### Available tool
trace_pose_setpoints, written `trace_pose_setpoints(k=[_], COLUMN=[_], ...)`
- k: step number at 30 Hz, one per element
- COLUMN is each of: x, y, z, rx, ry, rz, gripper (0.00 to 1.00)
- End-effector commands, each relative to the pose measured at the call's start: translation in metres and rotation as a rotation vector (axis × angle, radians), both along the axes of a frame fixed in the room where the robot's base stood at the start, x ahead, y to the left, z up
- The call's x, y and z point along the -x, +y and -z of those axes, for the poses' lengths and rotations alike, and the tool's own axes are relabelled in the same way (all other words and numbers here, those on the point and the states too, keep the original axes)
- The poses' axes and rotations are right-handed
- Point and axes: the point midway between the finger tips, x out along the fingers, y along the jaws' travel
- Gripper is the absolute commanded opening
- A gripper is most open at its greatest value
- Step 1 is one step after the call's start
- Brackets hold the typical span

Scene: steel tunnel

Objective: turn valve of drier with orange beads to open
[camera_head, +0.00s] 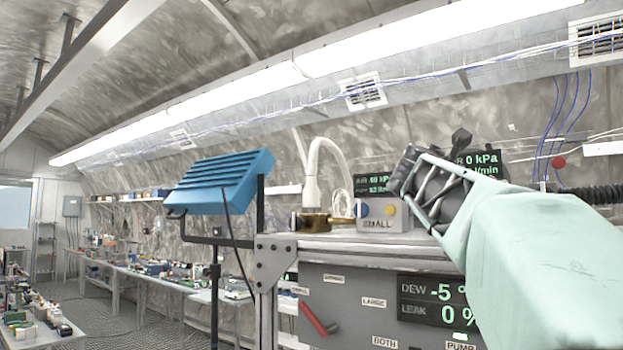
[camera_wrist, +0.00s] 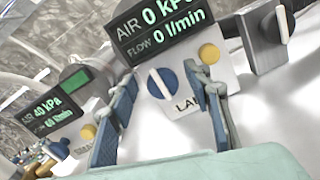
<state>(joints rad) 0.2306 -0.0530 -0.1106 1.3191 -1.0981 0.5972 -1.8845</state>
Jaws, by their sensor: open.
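No drier with visible orange beads can be made out with certainty. In the wrist view a blue round knob (camera_wrist: 160,84) with a white bar handle sits on a pale panel whose label starts "LAR". A yellow-orange disc (camera_wrist: 209,54) is to its right. A second unit, marked SMALL (camera_head: 380,219), shows a blue disc and a yellow disc in the head view. My gripper (camera_head: 420,195) is open above the bench top at the right of the head view. In the wrist view its fingers (camera_wrist: 165,85) stand either side of the blue knob in the picture; contact cannot be told.
The knob panel's display (camera_wrist: 160,25) reads 0 kPa. A grey box with a dark white-barred knob (camera_wrist: 283,25) is at its right. A white hose (camera_head: 318,165) rises on the bench's left. A red lever (camera_head: 313,319) is on the bench front. A blue lamp (camera_head: 220,183) stands left.

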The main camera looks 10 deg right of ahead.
Motion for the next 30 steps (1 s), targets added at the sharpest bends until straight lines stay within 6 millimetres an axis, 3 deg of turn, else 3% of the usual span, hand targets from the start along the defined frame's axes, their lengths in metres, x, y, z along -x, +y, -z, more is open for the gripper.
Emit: trace_pose_setpoints(k=[18,30], x=[-0.001,0.0], y=[0.0,0.0], z=[-0.074,-0.093], rx=[0.0,0.0], ry=[0.0,0.001], rz=[0.0,-0.001], gripper=[0.45,0.45])
